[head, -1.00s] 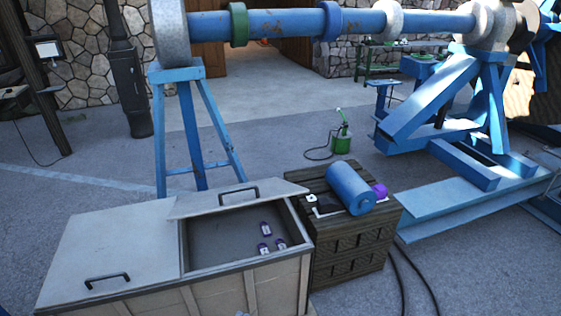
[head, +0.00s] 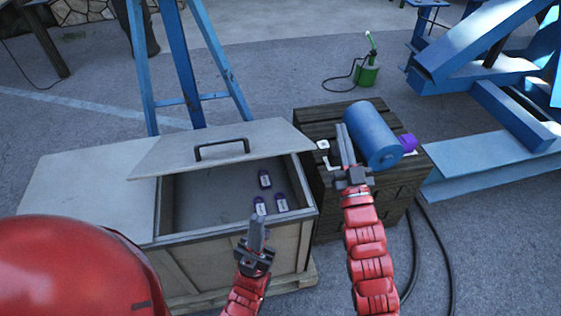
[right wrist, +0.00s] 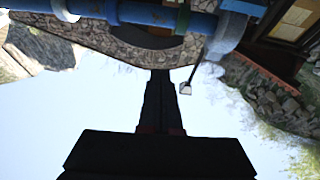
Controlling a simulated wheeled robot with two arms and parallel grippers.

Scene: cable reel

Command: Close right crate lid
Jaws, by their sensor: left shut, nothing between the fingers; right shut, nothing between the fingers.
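The light wooden crate (head: 233,262) stands at the lower left in the head view. Its right lid (head: 225,149), with a dark handle (head: 221,147), is partly open and sits at the back of the right compartment. Three small purple-capped items (head: 270,196) lie in that compartment. My left gripper (head: 257,232) is shut and empty in front of the crate, over its front side in the picture. In the right wrist view, the shut fingers (right wrist: 160,95) show dark against a bright background.
A dark slatted wooden box (head: 385,196) right of the crate carries a blue cylinder (head: 371,134) and a purple item (head: 407,142). A blue stand (head: 190,70) rises behind the crate. Black hoses (head: 421,250) lie on the ground at right. The left lid (head: 80,195) is closed.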

